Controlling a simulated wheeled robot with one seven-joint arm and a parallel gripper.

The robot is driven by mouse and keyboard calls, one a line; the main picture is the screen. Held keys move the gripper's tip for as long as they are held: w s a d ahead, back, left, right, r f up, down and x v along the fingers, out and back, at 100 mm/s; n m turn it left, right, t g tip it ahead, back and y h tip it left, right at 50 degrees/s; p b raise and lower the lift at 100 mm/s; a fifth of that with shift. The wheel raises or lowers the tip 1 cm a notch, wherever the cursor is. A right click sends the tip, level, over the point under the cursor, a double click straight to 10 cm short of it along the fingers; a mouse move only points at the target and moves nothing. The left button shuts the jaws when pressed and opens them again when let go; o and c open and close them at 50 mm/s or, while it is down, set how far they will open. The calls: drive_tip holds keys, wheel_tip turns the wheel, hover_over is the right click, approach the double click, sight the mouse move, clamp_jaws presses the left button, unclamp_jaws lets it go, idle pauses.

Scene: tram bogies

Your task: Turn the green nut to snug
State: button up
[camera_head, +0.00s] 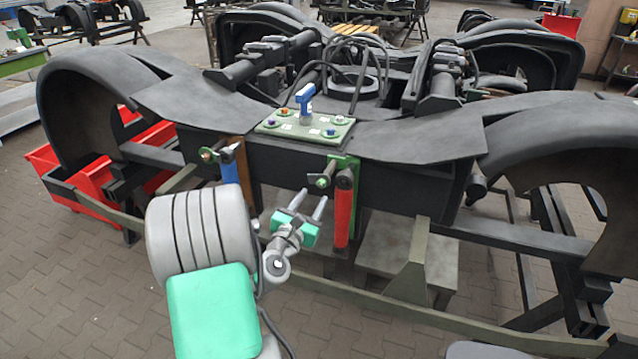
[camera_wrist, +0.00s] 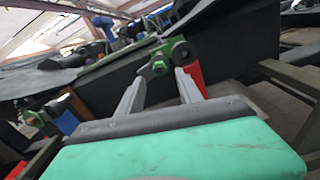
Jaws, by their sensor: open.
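A small green nut (camera_head: 322,183) sits on the front of a green bracket (camera_head: 347,163) on the dark bogie frame, beside a short dark lever. In the wrist view this nut (camera_wrist: 159,67) shows just beyond and between the fingertips. I cannot tell which one the task means. My gripper (camera_head: 308,202) is open and empty, its two grey fingers apart, in front of and below the nearer nut. No contact is visible.
A red cylinder (camera_head: 343,212) hangs below the right bracket, close to my fingers. A green panel (camera_head: 305,128) with several coloured knobs and an upright blue-handled part (camera_head: 305,97) sits on the frame. Red bins (camera_head: 88,180) stand at left. A green rail (camera_head: 390,308) crosses low in front.

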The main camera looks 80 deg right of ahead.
sight(321, 184)
drive_tip(key=d, duration=0.2)
drive_tip(key=d+p, duration=0.1)
drive_tip(key=d, duration=0.3)
drive_tip(key=shift+s+d+p, duration=0.25)
drive_tip(key=shift+s+p, duration=0.05)
drive_tip(key=shift+c, duration=0.3)
clamp_jaws()
